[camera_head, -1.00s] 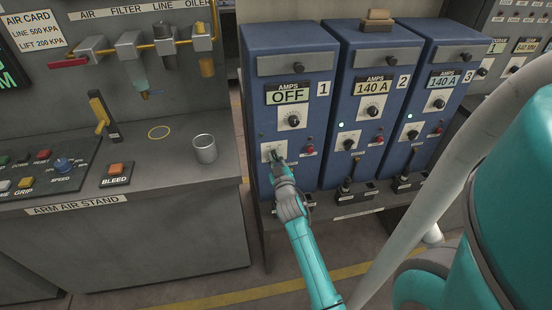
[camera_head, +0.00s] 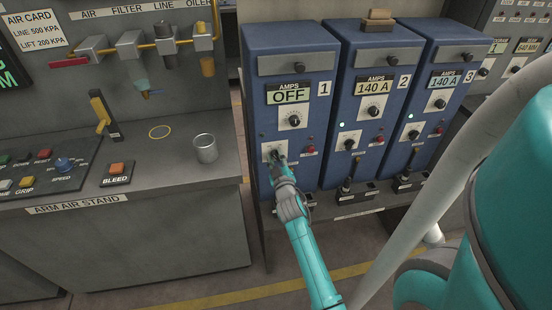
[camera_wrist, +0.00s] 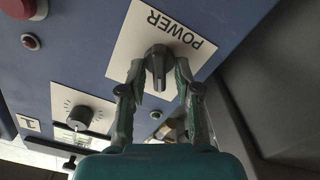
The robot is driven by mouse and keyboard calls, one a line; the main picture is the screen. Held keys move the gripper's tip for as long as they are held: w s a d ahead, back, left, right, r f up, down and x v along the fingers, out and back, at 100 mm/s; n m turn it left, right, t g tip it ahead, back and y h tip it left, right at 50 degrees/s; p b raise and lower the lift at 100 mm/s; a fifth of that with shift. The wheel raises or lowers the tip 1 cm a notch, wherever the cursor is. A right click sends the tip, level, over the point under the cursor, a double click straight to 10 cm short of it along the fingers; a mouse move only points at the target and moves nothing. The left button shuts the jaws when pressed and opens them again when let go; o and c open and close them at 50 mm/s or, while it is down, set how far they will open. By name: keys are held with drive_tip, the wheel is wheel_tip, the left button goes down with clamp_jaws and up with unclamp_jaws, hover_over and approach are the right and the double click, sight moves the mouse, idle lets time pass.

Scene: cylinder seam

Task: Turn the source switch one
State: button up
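Source one is the blue cabinet (camera_head: 288,75) marked 1, and its AMPS display (camera_head: 289,93) reads OFF. Its power switch (camera_wrist: 157,62) is a dark knob on a white plate lettered POWER, upside down in the wrist view. My gripper (camera_wrist: 160,76) has one finger on each side of this knob, with a narrow gap showing between the fingertips and the knob. In the head view my gripper (camera_head: 279,158) is at the plate and partly hides the switch.
A black-scaled dial (camera_wrist: 80,114) and a red button (camera_wrist: 31,41) are close by on the panel. Cabinets two (camera_head: 366,90) and three (camera_head: 440,95) stand to the right, displays reading 140 A. A grey bench (camera_head: 175,180) with a metal cup (camera_head: 205,149) is left.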

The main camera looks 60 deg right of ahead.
drive_tip(key=shift+a, duration=0.1)
drive_tip(key=v, duration=1.2)
idle(0.6)
drive_tip(key=s+a+f+n+t+y, duration=0.15)
drive_tip(key=s+a+y, duration=0.25)
drive_tip(key=a, duration=0.8)
drive_tip(key=s+a+f+n+t+y, duration=0.15)
drive_tip(key=s+a+y, duration=0.25)
drive_tip(key=a, duration=0.8)
drive_tip(key=s+a+r+y, duration=0.2)
drive_tip(key=s+a+r, duration=0.1)
drive_tip(key=s+a, duration=0.2)
drive_tip(key=s+a+r+y, duration=0.3)
drive_tip(key=s+a, duration=0.3)
drive_tip(key=s, duration=0.3)
drive_tip(key=shift+s+r+n+y, duration=0.3)
drive_tip(key=shift+s+r+n, duration=0.1)
drive_tip(key=shift+r, duration=0.15)
